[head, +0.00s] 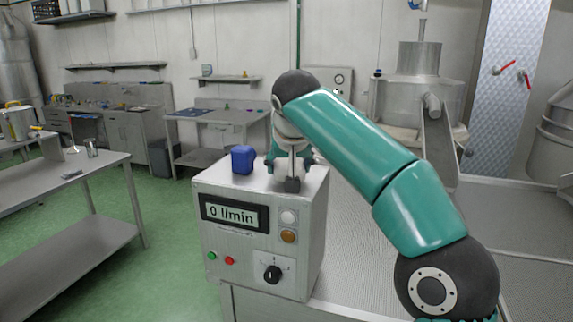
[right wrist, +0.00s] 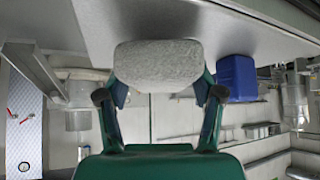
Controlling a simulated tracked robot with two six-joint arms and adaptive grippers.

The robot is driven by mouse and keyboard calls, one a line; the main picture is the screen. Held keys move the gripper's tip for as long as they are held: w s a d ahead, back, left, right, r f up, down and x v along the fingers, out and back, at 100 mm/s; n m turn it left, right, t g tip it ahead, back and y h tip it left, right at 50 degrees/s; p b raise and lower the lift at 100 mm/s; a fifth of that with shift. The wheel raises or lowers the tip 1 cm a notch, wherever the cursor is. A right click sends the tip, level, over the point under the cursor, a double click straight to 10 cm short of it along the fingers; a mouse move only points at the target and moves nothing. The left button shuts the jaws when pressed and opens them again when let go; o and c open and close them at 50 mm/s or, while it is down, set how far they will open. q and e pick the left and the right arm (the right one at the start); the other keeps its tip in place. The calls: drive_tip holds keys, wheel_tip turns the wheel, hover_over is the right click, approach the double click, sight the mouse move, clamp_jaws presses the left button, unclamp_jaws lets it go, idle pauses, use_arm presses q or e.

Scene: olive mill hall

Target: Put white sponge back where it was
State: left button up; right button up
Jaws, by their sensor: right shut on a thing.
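The white sponge (right wrist: 158,66) is a pale, rough, rounded block between the two fingers of my right gripper (right wrist: 158,98) in the right wrist view. The gripper is shut on it. In the head view my right gripper (head: 291,162) is over the top of the grey control box (head: 260,215), to the right of a blue container. The sponge cannot be made out clearly there behind the gripper. In the wrist view it overlaps the box's grey top; whether it touches it I cannot tell. My left gripper is not in view.
The blue container (head: 243,159) stands on the box top, close to the gripper; it also shows in the wrist view (right wrist: 236,78). The box front has a "0 l/min" display (head: 234,213), buttons and a knob. A steel table (head: 70,180) stands at left.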

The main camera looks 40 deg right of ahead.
drive_tip(key=shift+s+f+b, duration=0.1)
drive_tip(key=shift+f+b, duration=0.45)
drive_tip(key=shift+f, duration=0.15)
idle(0.4)
drive_tip(key=o, duration=1.1)
